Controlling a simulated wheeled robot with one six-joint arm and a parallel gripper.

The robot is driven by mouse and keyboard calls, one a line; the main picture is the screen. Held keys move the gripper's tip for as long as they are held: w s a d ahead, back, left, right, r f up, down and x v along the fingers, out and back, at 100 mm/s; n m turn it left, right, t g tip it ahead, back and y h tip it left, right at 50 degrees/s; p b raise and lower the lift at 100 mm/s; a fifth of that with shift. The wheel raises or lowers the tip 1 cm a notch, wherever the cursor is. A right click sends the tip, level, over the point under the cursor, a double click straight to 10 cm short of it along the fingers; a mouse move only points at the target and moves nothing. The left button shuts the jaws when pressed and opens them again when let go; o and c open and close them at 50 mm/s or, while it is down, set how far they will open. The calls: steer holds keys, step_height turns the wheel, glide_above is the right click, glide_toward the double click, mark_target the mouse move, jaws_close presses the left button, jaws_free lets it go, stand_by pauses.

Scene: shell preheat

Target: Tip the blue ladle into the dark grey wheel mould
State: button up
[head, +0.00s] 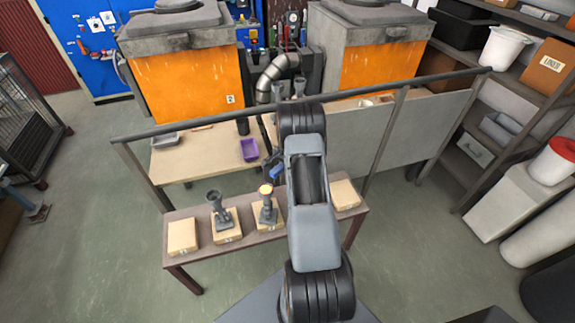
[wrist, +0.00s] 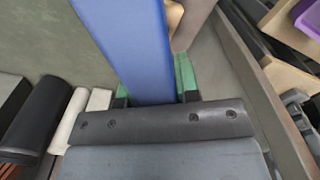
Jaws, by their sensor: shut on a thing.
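My gripper (wrist: 152,88) is shut on the blue ladle (wrist: 125,40), with its green finger pads either side of the flat blue handle. The handle runs out of the top of the wrist view, and I cannot make out the bowl or its contents. In the head view a small part of the blue ladle (head: 279,174) shows left of my arm, above the front bench's back edge. Two dark grey moulds stand on pale blocks there: a left mould (head: 221,213) with a dark top and a right mould (head: 268,212) with a glowing yellow-orange top. I cannot tell which is the wheel mould.
The front bench (head: 205,262) also bears a bare pale block (head: 182,237) at each end. A grey rail (head: 225,119) runs behind it. The back bench (head: 195,170) holds a purple tray (head: 249,150). Orange furnaces (head: 190,84) stand behind. Open floor lies to the left.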

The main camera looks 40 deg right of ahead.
steer(key=shift+w+f+t+b, duration=0.3)
steer(key=shift+f+t+b, duration=0.55)
steer(key=shift+b, duration=0.25)
steer(key=shift+a+r+t, duration=0.1)
steer(key=shift+r+t, duration=0.05)
steer(key=shift+t, duration=0.1)
steer(key=shift+w+a+t+b, duration=0.15)
steer(key=shift+t+b, duration=0.15)
steer(key=shift+b, duration=0.95)
steer(key=t+b, duration=0.1)
steer(key=b, duration=0.2)
steer(key=shift+w, duration=0.1)
steer(key=t+b, duration=0.2)
steer(key=b, duration=0.6)
steer(key=shift+w+y, duration=0.2)
steer(key=shift+y, duration=0.1)
